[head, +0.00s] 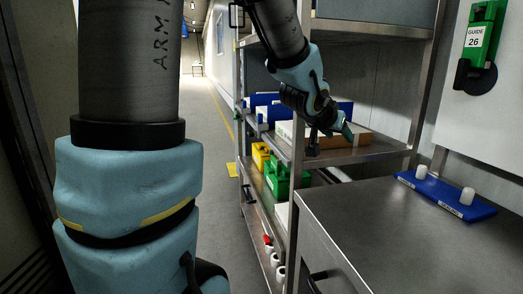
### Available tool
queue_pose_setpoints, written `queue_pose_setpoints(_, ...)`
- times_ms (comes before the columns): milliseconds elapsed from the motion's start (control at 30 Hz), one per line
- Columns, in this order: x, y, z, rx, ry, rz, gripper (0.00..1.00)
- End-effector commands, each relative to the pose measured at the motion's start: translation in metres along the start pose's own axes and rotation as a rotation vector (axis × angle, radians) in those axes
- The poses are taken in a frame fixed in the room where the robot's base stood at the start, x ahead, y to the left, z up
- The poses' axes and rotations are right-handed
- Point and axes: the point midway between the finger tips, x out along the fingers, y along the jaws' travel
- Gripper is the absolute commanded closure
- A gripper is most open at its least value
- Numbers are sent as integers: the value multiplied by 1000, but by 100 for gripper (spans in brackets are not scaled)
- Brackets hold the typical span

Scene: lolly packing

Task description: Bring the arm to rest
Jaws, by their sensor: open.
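My arm reaches in from the top of the head view and bends down toward the metal shelf rack (297,158). My gripper (332,133) is at its end, over the front edge of the middle shelf. It is open, and I see nothing held between its fingers. A brown and white box (352,139) lies on the shelf just behind the gripper, partly hidden by it. I cannot tell whether the gripper touches the box.
Blue bins (262,103) stand on the middle shelf. Green (277,178) and yellow (260,156) containers are below. A steel table (400,245) at right holds a blue tray (437,192) with white pieces.

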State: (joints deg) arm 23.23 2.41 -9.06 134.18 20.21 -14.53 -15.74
Motion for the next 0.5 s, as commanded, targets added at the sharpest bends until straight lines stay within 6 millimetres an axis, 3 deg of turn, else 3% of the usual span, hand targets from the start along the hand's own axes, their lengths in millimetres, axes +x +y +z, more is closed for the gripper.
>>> queue_pose_setpoints(33,-6,-29,26,-38,-80,-63,45)
queue_pose_setpoints(200,-44,-99,120,-183,-371,-227,45)
queue_pose_setpoints(300,-77,-121,173,-283,-538,-285,45)
queue_pose_setpoints(400,-108,-128,215,-379,-678,-312,45)
queue_pose_setpoints(500,-130,-127,242,-452,-774,-317,45)
